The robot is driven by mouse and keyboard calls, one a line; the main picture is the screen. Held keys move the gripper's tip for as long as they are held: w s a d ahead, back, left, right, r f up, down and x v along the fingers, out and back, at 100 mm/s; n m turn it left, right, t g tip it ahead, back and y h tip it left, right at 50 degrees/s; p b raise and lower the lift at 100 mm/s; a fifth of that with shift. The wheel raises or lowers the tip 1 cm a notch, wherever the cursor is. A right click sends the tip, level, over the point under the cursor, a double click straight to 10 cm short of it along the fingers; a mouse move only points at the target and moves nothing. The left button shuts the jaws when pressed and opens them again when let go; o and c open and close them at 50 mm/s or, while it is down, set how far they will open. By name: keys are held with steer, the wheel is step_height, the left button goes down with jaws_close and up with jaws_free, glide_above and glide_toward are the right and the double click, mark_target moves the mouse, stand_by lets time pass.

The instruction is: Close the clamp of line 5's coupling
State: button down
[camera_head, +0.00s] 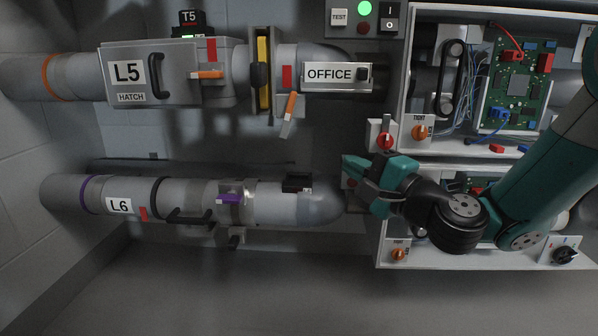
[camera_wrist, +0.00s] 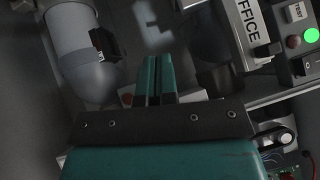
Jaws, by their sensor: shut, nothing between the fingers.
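Line 5 is the upper grey pipe, with its hatch plate marked L5 (camera_head: 126,72) at the left in the head view. Its coupling (camera_head: 263,72) has a yellow band between two grey flanges, left of the OFFICE sign (camera_head: 329,74). An orange lever (camera_head: 290,106) hangs down at a slant just right of the coupling, with a metal piece below it. My gripper (camera_head: 347,168) is shut and empty, below and right of the lever and apart from it. In the wrist view the two teal fingers (camera_wrist: 155,80) lie together. The coupling does not show clearly there.
The lower pipe L6 (camera_head: 119,206), with a purple clamp lever (camera_head: 229,198) and a black box (camera_head: 297,183), runs left of my gripper. Open cabinets (camera_head: 408,40) with wiring and boards stand at right. A TEST panel (camera_head: 339,17) with a lit green lamp is above. Free room lies between the pipes.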

mark_target(288, 116)
steer(key=s+a+p+x, duration=0.1)
steer(key=p+x, duration=0.9)
steer(key=x, duration=0.3)
steer(key=shift+m+t, duration=0.3)
steer(key=shift+m, duration=0.1)
steer(key=shift+s+r, duration=0.1)
steer(key=shift+r, duration=0.05)
